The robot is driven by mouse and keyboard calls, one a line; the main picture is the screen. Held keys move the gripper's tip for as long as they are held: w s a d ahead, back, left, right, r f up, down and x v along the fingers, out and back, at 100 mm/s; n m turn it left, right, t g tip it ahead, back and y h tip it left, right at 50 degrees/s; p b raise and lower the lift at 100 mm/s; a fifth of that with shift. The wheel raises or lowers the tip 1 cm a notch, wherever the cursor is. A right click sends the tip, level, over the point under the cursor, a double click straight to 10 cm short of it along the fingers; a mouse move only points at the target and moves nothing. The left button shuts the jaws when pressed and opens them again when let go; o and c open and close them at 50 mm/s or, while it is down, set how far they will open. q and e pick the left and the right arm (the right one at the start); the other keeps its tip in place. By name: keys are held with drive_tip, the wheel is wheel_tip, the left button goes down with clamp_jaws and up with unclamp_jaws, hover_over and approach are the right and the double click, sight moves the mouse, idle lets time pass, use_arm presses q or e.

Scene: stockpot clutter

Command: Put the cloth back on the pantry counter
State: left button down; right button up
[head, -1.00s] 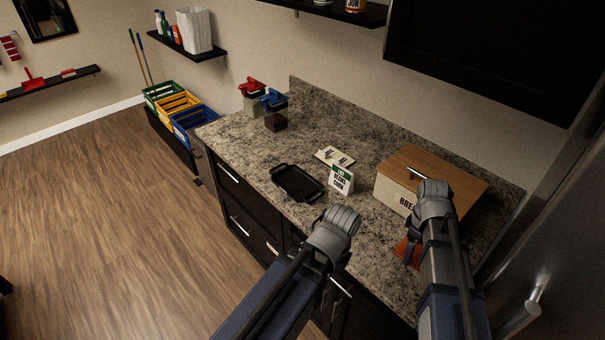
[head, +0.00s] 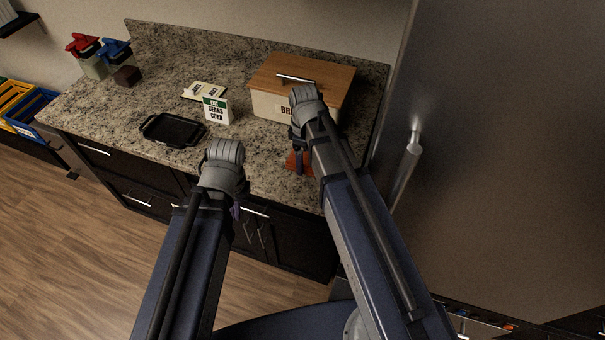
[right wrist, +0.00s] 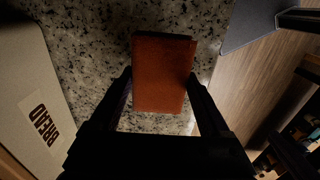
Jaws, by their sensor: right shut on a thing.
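The cloth, a folded rust-red piece (head: 293,161), is at the right end of the speckled pantry counter (head: 262,163), in front of the bread box. In the right wrist view the cloth (right wrist: 163,75) lies flat between the fingers of my right gripper (right wrist: 160,100), with the counter surface behind it. My right gripper (head: 299,165) points down and is shut on the cloth. I cannot tell whether the cloth touches the counter or is just above it. My left gripper (head: 236,208) is at the counter's front edge; its fingers are mostly hidden behind its wrist.
The bread box (head: 272,107) with a wooden lid stands just behind my right gripper. A black tray (head: 173,131), a list card (head: 217,110) and lidded jars (head: 118,55) stand further left. A tall grey metal door (head: 480,150) with a handle bounds the right side.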

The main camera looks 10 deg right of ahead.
drive_tip(key=shift+f+b, duration=2.1)
drive_tip(key=shift+f, duration=0.5)
drive_tip(key=shift+r, duration=0.15)
drive_tip(key=o, duration=1)
